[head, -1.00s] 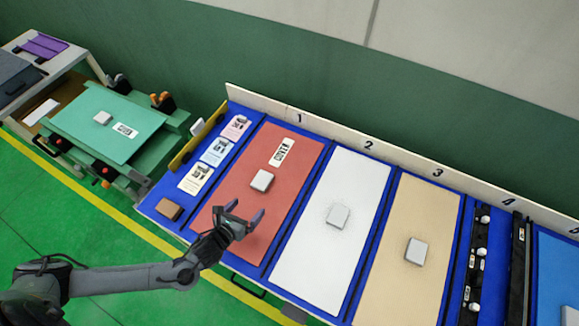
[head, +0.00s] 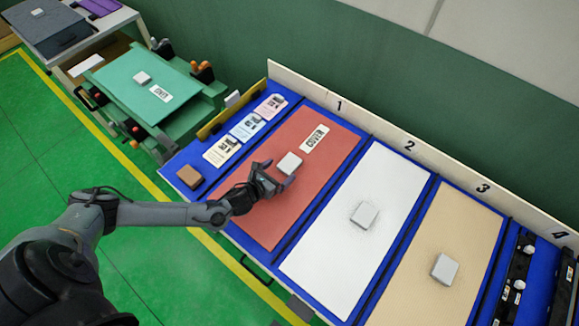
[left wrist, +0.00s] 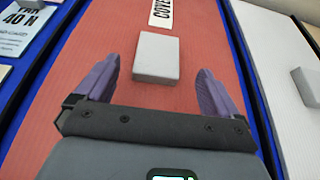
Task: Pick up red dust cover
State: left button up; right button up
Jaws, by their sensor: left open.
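The red dust cover (head: 268,218) lies flat in the section marked 1 of the blue bench, with a white "COVER" label near its far end. A light grey block (head: 289,163) sits on it. My left gripper (head: 279,178) is open just short of this block. In the left wrist view the red cover (left wrist: 90,150) fills the middle, and the block (left wrist: 156,57) stands ahead, between and beyond the purple fingertips (left wrist: 157,80). The fingers hold nothing. My right gripper is not in view.
A white cover (head: 330,255) and a tan cover (head: 415,285), each with a grey block, lie to the right. Cards (head: 222,150) and a brown block (head: 189,177) are on the left. A pale numbered board (head: 380,128) runs along the back. A green cart (head: 150,125) stands at far left.

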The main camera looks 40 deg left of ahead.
aim_at(290, 162)
pick_arm(q)
jog(key=x, duration=0.5)
jog(key=shift+a+b, duration=0.1)
jog(key=shift+b, duration=0.25)
jog(key=shift+s, duration=0.1)
jog(key=shift+r, duration=0.1)
jog(key=c, duration=1.2)
jog(key=shift+c, duration=0.4)
jog(key=shift+r, duration=0.1)
